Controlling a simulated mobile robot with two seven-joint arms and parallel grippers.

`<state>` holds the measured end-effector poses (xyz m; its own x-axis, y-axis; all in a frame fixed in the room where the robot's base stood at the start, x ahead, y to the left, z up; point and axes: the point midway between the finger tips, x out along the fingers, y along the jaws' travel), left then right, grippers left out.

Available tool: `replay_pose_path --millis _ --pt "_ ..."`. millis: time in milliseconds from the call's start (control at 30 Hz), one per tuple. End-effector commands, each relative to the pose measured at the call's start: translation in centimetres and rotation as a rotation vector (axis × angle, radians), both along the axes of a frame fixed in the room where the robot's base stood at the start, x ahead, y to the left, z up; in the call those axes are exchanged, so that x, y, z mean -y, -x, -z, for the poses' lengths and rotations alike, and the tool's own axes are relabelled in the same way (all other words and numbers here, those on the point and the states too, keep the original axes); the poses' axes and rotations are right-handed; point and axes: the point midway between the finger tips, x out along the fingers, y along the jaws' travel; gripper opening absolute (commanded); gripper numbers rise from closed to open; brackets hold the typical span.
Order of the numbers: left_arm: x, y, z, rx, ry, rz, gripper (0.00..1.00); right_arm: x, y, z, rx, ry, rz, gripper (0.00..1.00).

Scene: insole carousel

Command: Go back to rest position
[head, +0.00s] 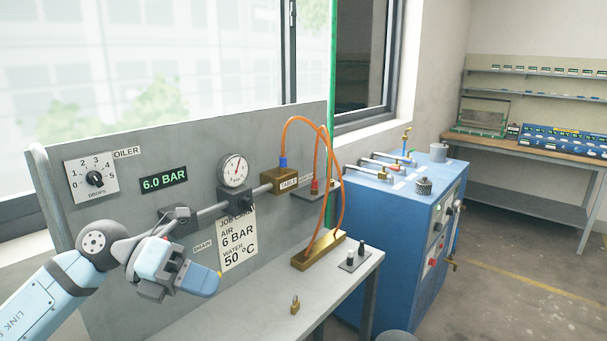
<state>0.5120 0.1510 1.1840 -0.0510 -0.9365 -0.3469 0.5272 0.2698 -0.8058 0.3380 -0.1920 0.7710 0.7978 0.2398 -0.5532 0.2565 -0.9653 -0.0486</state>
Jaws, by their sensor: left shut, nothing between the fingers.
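My left gripper (205,277) is at the lower left, in front of the grey panel (130,150). It is shut and empty, with its fingers pointing right, and it overlaps the panel near the "DRAIN" label. I cannot tell how far it is from the panel. My right gripper is not in view. The panel carries an oiler dial (94,179), a green "6.0 BAR" display (164,180), a round pressure gauge (234,170) and a job card (238,238) reading air 6 bar, water 50 °C.
Orange hoses (337,170) loop from a brass block (280,181) to a brass manifold (318,249) on the grey bench (335,290). A small padlock (295,305) lies on the bench. A blue cabinet (400,240) stands to the right, with open floor beyond it.

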Motion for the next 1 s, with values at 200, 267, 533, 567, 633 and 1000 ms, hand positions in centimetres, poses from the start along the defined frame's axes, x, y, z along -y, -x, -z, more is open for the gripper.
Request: replay_pose_path --millis 200,267,533,567,633,1000 --pt "3.1 1.4 3.0 -0.359 0.571 -0.139 0.0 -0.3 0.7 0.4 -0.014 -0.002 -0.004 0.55" --pt "2.9 1.2 4.2 -0.468 0.709 -0.218 0.0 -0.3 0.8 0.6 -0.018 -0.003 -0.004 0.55" --pt "-0.7 0.8 15.4 -1.024 1.171 -0.741 0.0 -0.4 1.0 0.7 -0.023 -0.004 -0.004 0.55" --pt "-1.2 1.2 17.2 -1.089 1.202 -0.813 0.0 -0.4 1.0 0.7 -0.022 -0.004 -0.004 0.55" --pt "-2.3 2.5 21.9 -1.25 1.259 -0.987 0.0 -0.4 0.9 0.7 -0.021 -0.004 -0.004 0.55" --pt "-4.1 15.2 39.5 -1.885 1.228 -1.669 0.0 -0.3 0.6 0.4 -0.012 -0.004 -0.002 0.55"
